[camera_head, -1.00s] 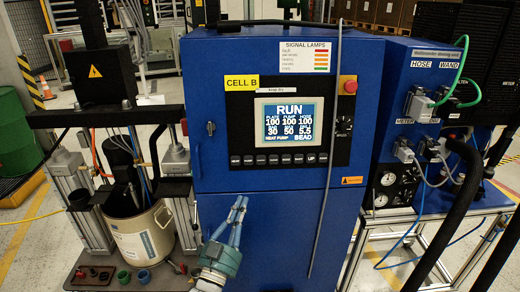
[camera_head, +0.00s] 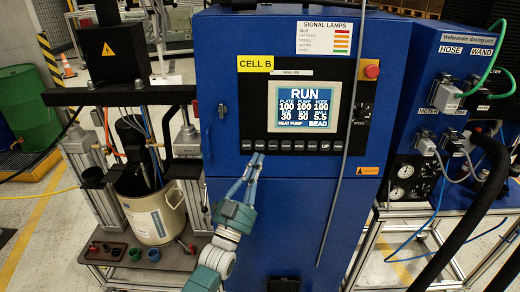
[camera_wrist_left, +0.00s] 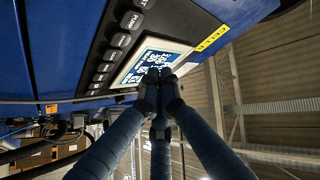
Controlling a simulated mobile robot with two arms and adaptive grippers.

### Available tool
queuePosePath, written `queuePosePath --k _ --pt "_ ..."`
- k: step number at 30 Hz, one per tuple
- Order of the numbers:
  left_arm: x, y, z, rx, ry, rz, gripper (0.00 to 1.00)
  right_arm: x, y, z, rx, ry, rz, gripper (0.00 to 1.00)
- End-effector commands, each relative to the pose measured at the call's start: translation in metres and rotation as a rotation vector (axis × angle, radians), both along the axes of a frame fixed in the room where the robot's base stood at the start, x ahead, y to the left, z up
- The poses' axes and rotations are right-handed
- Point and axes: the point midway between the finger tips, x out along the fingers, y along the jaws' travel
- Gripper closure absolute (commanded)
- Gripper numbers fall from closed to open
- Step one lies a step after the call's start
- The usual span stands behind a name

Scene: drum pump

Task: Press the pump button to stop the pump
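The blue pump cabinet (camera_head: 285,90) has a black control panel with a lit screen (camera_head: 308,109) reading RUN. Below the screen runs a row of small dark buttons. The pump button (camera_head: 259,145) is second from the left, beside the heat button (camera_head: 246,145). My left gripper (camera_head: 257,156) is empty with its fingertips together, pointing up just below the pump button. I cannot tell whether it touches the panel. In the left wrist view the shut fingertips (camera_wrist_left: 161,78) overlap the screen (camera_wrist_left: 150,60). My right gripper is not in view.
A red emergency knob (camera_head: 372,71) sits at the panel's right. A grey rod (camera_head: 342,150) runs down the cabinet front. A drum (camera_head: 152,217) stands in the press at the left. A dosing unit with hoses (camera_head: 440,100) is on the right.

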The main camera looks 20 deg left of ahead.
Motion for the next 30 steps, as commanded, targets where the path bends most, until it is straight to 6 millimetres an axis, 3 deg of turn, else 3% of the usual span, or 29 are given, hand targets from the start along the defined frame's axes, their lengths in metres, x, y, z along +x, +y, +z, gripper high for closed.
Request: queuePosePath --k 3,13,30 --pt "0.018 0.005 -0.008 0.002 -0.003 0.0 1.0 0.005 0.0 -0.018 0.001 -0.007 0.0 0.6" --pt "0.054 0.016 -0.013 0.0 -0.001 0.0 1.0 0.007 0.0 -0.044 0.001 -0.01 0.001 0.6" --pt "0.062 0.018 -0.012 0.0 0.001 0.0 1.0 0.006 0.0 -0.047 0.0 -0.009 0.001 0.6"
